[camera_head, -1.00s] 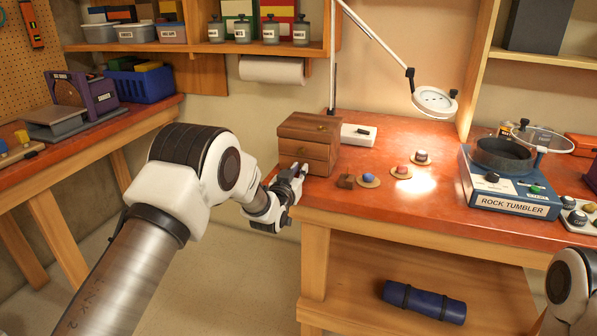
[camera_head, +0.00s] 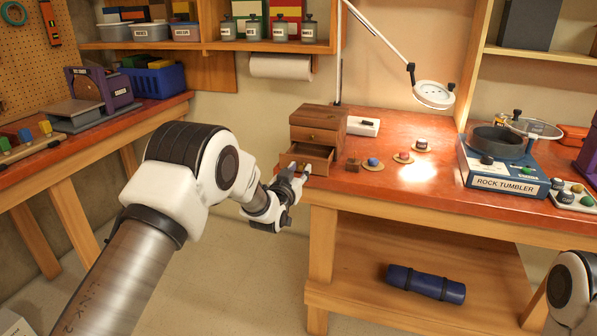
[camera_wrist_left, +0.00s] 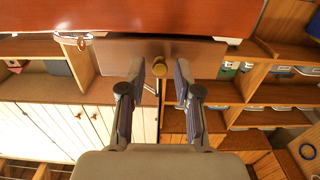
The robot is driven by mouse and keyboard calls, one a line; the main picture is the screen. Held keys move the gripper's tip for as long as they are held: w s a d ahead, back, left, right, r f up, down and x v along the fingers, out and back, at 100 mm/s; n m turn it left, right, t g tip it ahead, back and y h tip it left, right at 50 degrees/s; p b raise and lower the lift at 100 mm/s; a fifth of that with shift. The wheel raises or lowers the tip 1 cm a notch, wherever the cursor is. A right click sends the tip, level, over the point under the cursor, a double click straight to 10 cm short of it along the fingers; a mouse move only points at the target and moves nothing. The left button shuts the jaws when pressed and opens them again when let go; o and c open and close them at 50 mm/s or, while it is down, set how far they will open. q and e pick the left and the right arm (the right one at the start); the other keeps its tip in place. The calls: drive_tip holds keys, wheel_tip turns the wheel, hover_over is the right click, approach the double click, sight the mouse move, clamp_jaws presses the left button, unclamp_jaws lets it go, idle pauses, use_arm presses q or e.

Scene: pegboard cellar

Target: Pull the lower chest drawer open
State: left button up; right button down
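The small wooden chest (camera_head: 318,118) stands at the left end of the red bench. Its lower drawer (camera_head: 322,166) is pulled out toward me, with its inside showing. The upper drawer (camera_head: 313,135) is shut. My left gripper (camera_head: 297,172) is in front of the lower drawer. In the left wrist view, the brass knob (camera_wrist_left: 159,68) shows between the two fingertips of my left gripper (camera_wrist_left: 159,82), with a gap on each side. The fingers are apart and hold nothing. My right gripper is outside the views; only part of that arm shows.
Several stones on round stands, including a blue one (camera_head: 373,162), sit right of the chest. A rock tumbler (camera_head: 500,165) is farther right. A magnifier lamp (camera_head: 433,95) hangs above the bench. A blue roll (camera_head: 426,284) lies on the lower shelf. Open floor lies left of the bench.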

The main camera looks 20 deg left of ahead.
use_arm(q)
drive_tip(key=s, duration=1.2)
drive_tip(key=shift+a, duration=0.2)
drive_tip(key=s+a+f+g+p, duration=0.1)
drive_tip(key=s+f+g+p, duration=0.25)
drive_tip(key=s+f, duration=0.7)
drive_tip(key=s+f+g+p, duration=0.2)
drive_tip(key=s+f+g, duration=0.4)
drive_tip(key=f, duration=0.7)
drive_tip(key=s+f+g, duration=0.2)
drive_tip(key=s+g, duration=0.2)
drive_tip(key=s, duration=0.9)
drive_tip(key=s+f+g, duration=0.3)
drive_tip(key=s+g, duration=0.1)
drive_tip(key=s, duration=1)
drive_tip(key=shift+s+f+n+g, duration=0.15)
drive_tip(key=shift+s+n+g, duration=0.1)
drive_tip(key=shift+n+g, duration=0.15)
